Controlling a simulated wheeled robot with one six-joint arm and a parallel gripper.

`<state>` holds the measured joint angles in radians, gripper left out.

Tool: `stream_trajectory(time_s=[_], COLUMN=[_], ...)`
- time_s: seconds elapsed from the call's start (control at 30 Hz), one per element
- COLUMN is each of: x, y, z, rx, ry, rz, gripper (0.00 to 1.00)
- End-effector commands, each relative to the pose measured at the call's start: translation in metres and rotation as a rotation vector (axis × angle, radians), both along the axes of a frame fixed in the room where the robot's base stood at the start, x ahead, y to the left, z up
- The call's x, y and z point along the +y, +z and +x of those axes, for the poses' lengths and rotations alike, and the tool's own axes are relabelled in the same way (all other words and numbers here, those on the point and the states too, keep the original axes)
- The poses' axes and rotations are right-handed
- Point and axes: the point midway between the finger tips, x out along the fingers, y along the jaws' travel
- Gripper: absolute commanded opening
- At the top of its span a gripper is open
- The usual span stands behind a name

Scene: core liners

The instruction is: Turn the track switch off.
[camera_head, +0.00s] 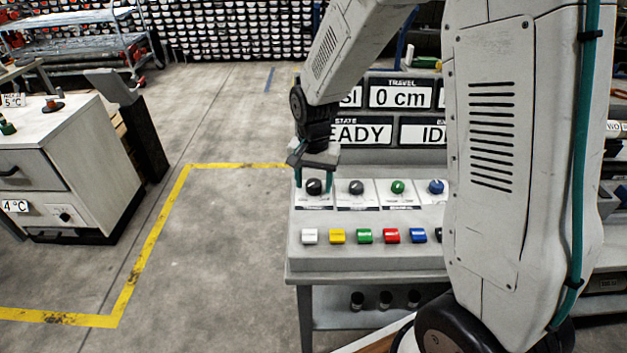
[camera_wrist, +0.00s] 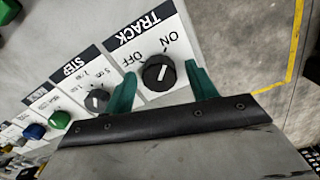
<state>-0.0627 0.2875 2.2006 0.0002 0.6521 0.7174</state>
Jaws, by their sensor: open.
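The track switch is a black rotary knob (camera_wrist: 158,74) on a white plate marked TRACK, ON and OFF, upside down in the wrist view. Its white pointer line appears to point towards ON. In the head view the knob (camera_head: 314,187) is the leftmost on the panel. My gripper (camera_head: 313,182) is open above it, pointing down. In the wrist view the two teal fingers of my gripper (camera_wrist: 160,70) stand on either side of the knob, with gaps visible. Whether a fingertip touches the panel is unclear.
Beside it are the black STEP knob (camera_head: 356,187), a green knob (camera_head: 398,187) and a blue knob (camera_head: 437,187). Several coloured buttons (camera_head: 364,236) line the panel front. Display signs (camera_head: 400,96) stand behind. Open floor lies left of the console.

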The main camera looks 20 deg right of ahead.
Motion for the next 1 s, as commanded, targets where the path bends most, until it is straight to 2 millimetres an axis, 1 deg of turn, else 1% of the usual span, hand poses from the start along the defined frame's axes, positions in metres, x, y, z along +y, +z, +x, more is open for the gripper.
stream_trajectory(time_s=[0.2, 0.23, 0.27, 0.3, 0.37, 0.4, 0.73, 0.87, 1.0], x=[0.0, 0.0, 0.0, 0.0, 0.0, 0.0, 0.0003, 0.0003, 0.0003], y=[-0.0004, -0.0004, -0.0004, -0.0003, -0.0003, -0.0003, -0.0001, -0.0001, -0.0001], z=[-0.0001, -0.0001, -0.0001, -0.0001, -0.0001, -0.0001, -0.0002, -0.0003, -0.0003], rx=[0.0, 0.0, 0.0, 0.0, 0.0, 0.0, 0.0, 0.001, 0.001], ry=[0.0, 0.0, 0.0, 0.0, 0.0, 0.0, 0.036, 0.094, 0.192], rz=[0.0, 0.0, 0.0, 0.0, 0.0, 0.0, 0.0, 0.0, 0.0], gripper=[0.57, 0.51, 0.43, 0.32, 0.15, 0.12, 0.12, 0.12, 0.12])
